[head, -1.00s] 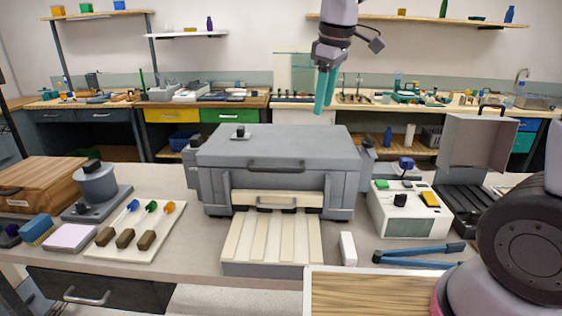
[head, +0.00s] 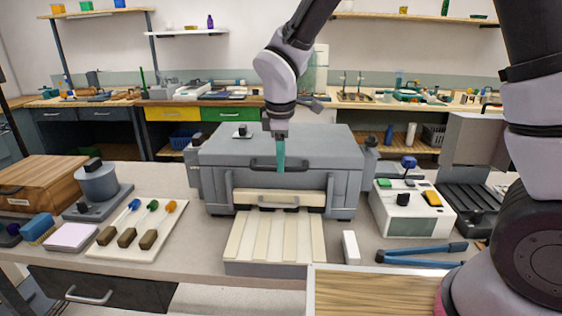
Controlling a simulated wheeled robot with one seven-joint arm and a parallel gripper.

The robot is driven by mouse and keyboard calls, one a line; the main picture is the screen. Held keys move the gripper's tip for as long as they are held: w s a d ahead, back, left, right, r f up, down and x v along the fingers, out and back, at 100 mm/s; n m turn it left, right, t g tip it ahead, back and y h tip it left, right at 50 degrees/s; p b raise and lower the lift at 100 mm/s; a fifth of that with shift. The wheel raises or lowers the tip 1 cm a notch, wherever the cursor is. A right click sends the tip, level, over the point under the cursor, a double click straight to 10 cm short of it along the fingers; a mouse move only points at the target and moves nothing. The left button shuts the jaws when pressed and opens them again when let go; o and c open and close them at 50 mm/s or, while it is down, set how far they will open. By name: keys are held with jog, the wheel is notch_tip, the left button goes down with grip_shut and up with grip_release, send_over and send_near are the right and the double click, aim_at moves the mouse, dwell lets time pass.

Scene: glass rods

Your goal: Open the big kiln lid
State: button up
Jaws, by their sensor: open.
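The big kiln (head: 210,185) is a grey box in the middle of the bench. Its lid (head: 325,146) is down and shut, with a dark bar handle (head: 262,165) along the front edge. My gripper (head: 281,169) points down at the handle, with its teal fingers overlapping the handle's middle in this view. The fingers line up one behind the other, so the gap between them is hidden. I cannot tell whether they touch the handle.
A slatted cream rack (head: 275,238) stands before the kiln. A white control box (head: 408,215) and blue tongs (head: 420,254) are at right. Above the lid is free room, except for my arm.

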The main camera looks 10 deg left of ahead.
jog(key=shift+w+f, duration=0.1)
jog(key=shift+f, duration=0.6)
grip_shut()
dwell(1.0)
